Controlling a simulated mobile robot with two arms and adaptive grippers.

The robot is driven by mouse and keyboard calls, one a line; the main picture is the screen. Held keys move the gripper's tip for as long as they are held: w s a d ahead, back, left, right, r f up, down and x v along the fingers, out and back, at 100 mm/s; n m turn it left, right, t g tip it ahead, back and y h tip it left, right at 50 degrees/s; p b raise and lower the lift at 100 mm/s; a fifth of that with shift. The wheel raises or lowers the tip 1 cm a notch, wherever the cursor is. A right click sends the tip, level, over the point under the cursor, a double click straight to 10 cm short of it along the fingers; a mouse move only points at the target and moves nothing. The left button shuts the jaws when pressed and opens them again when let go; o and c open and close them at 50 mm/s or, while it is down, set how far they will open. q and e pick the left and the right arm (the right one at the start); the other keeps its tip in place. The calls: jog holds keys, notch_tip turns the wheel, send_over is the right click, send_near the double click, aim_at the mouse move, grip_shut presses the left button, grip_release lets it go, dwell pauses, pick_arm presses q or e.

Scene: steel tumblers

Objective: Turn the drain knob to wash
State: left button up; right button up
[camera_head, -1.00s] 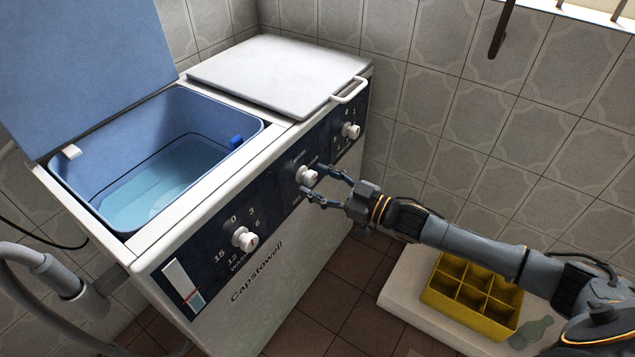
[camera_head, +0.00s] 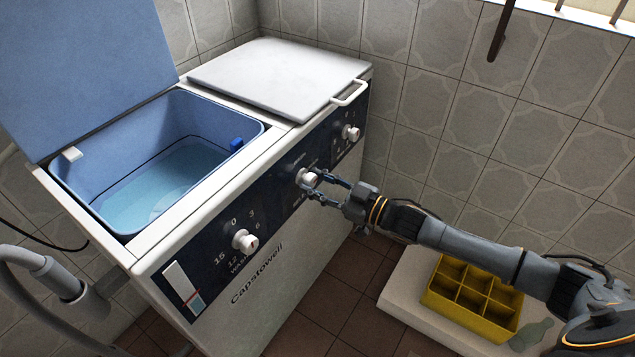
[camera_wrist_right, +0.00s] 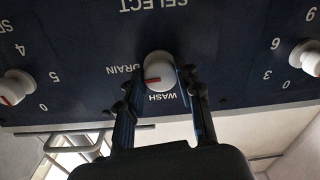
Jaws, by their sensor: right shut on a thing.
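The drain knob (camera_head: 307,178) is a white round knob in the middle of the dark front panel of the washing machine. It also shows in the right wrist view (camera_wrist_right: 160,68), where the picture is upside down. My right gripper (camera_head: 316,183) is shut on the knob, one finger on each side, also in the right wrist view (camera_wrist_right: 158,84). My left gripper is not in view.
A wash timer knob (camera_head: 244,240) sits to the left and another knob (camera_head: 350,132) to the right. The tub (camera_head: 75,185) is open and holds water. A yellow crate (camera_head: 440,290) stands on a pale slab at the right. A grey hose (camera_head: 35,262) hangs at the left.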

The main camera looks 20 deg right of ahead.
jog(key=n+p, duration=0.2)
jog(key=n, duration=0.3)
jog(key=shift+n+p, duration=0.3)
jog(key=shift+n, duration=0.8)
jog(key=shift+n+h, duration=0.3)
jog(key=shift+n, duration=0.6)
jog(key=n, duration=0.2)
jog(key=shift+n, duration=0.3)
jog(key=n, duration=0.3)
jog(key=shift+n, duration=1.1)
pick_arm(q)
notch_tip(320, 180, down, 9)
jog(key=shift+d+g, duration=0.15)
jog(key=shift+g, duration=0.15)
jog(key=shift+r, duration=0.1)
